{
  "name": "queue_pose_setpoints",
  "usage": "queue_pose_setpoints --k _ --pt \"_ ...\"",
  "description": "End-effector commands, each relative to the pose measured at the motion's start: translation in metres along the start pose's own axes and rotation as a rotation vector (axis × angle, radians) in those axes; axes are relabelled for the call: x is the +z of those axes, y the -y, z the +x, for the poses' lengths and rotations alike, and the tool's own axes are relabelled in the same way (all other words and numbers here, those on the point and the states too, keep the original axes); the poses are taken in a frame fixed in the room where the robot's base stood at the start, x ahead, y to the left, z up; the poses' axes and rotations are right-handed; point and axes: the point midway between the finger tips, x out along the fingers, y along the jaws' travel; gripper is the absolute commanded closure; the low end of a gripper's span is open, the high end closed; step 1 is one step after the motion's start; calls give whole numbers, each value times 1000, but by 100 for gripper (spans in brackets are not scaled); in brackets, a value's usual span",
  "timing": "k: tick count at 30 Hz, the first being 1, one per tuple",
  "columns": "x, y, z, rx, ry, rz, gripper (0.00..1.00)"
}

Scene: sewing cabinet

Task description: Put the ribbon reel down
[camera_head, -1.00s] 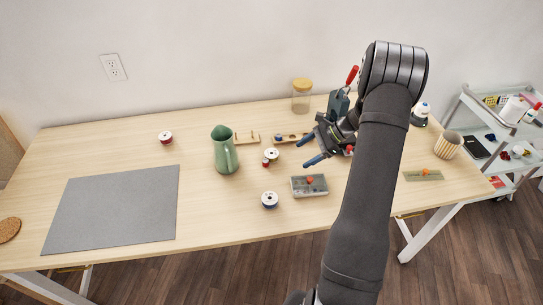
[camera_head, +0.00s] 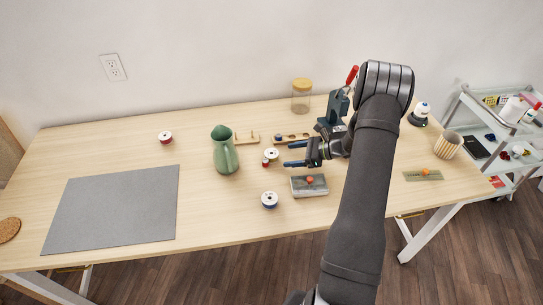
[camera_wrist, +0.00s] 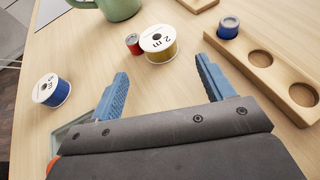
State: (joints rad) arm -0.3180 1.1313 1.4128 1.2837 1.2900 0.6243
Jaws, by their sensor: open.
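A white-flanged ribbon reel with a gold band (camera_head: 271,154) lies flat on the table beside the green pitcher. In the wrist view the gold reel (camera_wrist: 158,44), marked "2 m", is just beyond my fingertips. A blue ribbon reel (camera_head: 269,200) lies nearer the front edge; it is marked "5 m" in the wrist view (camera_wrist: 51,90). A red-banded reel (camera_head: 165,137) lies at the back left. My gripper (camera_head: 288,155) is open and empty, with its blue fingers pointing left towards the gold reel. It also shows in the wrist view (camera_wrist: 161,68).
A small red spool (camera_head: 265,162) touches or nearly touches the gold reel. The green pitcher (camera_head: 225,155) stands left of it. A wooden holder with round sockets (camera_wrist: 265,65) is right of my fingers. The grey mat (camera_head: 115,210) is bare.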

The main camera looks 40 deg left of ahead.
Motion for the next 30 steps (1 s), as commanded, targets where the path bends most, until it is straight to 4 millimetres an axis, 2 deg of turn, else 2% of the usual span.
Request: queue_pose_setpoints --k 8,16,23,24,30 --pt "2 0 17 1 0 -1 26" --pt "5 0 55 2 -1 0 26" --pt "6 1 59 0 -2 0 26" --pt "6 1 59 0 -2 0 28" --pt "6 1 59 0 -2 0 67"
